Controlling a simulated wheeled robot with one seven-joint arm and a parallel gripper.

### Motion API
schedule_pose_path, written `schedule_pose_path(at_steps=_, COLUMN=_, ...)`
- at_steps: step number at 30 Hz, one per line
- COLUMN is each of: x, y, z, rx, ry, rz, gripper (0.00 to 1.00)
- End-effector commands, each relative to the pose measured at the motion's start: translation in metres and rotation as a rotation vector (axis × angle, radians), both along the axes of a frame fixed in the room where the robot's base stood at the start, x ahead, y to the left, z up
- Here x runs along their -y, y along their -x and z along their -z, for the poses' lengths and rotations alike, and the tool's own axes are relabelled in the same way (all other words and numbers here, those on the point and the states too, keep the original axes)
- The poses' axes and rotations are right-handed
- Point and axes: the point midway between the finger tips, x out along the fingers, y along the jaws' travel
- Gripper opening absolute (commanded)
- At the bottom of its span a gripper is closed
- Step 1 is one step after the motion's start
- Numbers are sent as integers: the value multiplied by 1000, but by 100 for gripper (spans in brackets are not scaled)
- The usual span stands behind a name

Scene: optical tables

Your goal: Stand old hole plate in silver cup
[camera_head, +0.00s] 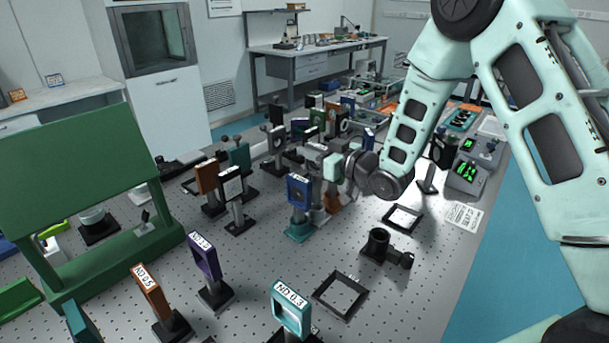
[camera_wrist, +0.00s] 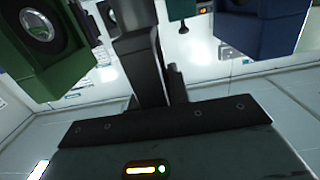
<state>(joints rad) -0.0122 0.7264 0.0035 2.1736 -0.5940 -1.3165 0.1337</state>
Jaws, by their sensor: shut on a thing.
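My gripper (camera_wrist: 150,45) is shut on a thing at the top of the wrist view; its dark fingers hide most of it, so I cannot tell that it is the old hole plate. In the head view my gripper (camera_head: 325,166) is among the standing mounts, behind a blue framed plate (camera_head: 299,192). I cannot pick out a silver cup for certain. A dark round holder with a side screw (camera_head: 378,244) stands upright on the perforated table, nearer the camera than my gripper, with nothing seen in it.
Several framed plates on posts crowd around my gripper. A green mount (camera_wrist: 45,55) and a blue mount (camera_wrist: 258,25) flank the fingers. Flat black frames (camera_head: 341,294) and (camera_head: 402,217) lie near the holder. A green shelf (camera_head: 75,180) stands left. Bare table (camera_head: 430,260) lies right of the holder.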

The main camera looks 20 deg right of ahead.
Motion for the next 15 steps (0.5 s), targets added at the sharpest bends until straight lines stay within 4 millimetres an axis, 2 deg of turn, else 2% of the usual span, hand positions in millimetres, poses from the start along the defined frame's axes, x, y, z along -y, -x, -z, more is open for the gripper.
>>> schedule_pose_path(at_steps=5, x=0, y=0, z=13, rx=0, ry=0, rz=0, gripper=0)
schedule_pose_path(at_steps=12, x=0, y=0, z=44, rx=0, ry=0, rz=0, gripper=0)
schedule_pose_path(at_steps=15, x=0, y=0, z=49, rx=2, ry=0, rz=0, gripper=0)
